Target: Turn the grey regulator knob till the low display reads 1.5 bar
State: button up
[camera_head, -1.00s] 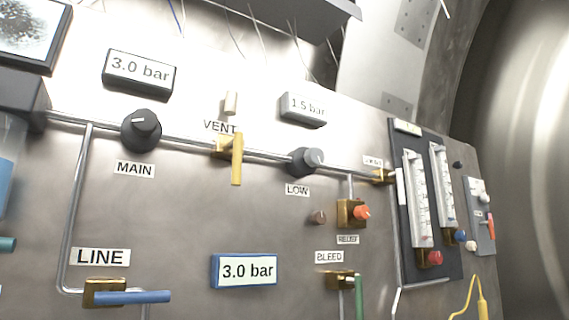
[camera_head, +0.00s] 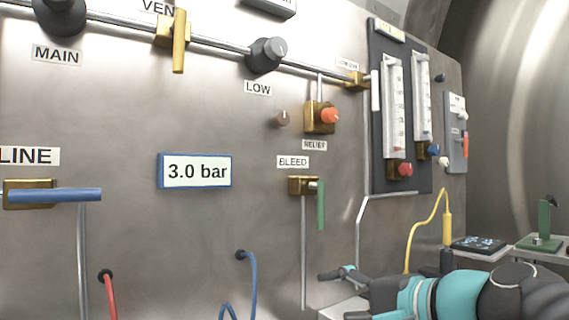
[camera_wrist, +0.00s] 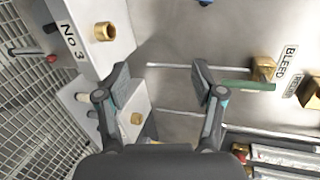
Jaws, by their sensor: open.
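The grey regulator knob (camera_head: 268,53) sits on the upper pipe above the LOW label (camera_head: 258,88) in the head view. The low display (camera_head: 272,5) is cut off by the top edge, so its reading is hidden. My gripper (camera_head: 338,273) is at the lower right of the head view, well below the knob and apart from it. In the wrist view my gripper (camera_wrist: 162,82) has its two fingers spread with nothing held between them. The grey knob does not show in the wrist view.
The yellow VENT handle (camera_head: 179,41) and orange RELIEF knob (camera_head: 330,115) flank the grey knob. The green BLEED handle (camera_head: 321,205) hangs below; it shows in the wrist view (camera_wrist: 248,85). A blue-framed display (camera_head: 195,171) reads 3.0 bar. A blue LINE handle (camera_head: 69,195) points right.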

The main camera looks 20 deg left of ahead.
jog(key=w+a+r+m+t+y, duration=0.1)
jog(key=a+r+m+y, duration=0.15)
jog(key=r, duration=0.55)
jog(key=w+a+r+m+t+y, duration=0.1)
jog(key=w+a+r+m+y, duration=0.15)
jog(key=r, duration=0.45)
jog(key=m+t+y+b, duration=0.2)
jog(key=m+t+y, duration=0.1)
jog(key=m+y, duration=0.45)
send_near(281, 48)
jog(key=shift+h, duration=0.45)
jog(key=p+x, duration=0.2)
jog(key=x, duration=0.1)
jog(key=p+x, duration=0.1)
jog(key=x, duration=0.3)
jog(key=p+x, duration=0.2)
jog(key=x, duration=0.1)
jog(key=shift+s+r+p, duration=0.2)
jog(key=shift+r+p, duration=0.1)
jog(key=shift+r, duration=0.15)
jog(key=c, duration=1.1)
jog(key=shift+n, duration=0.25)
jog(key=shift+c, duration=0.2)
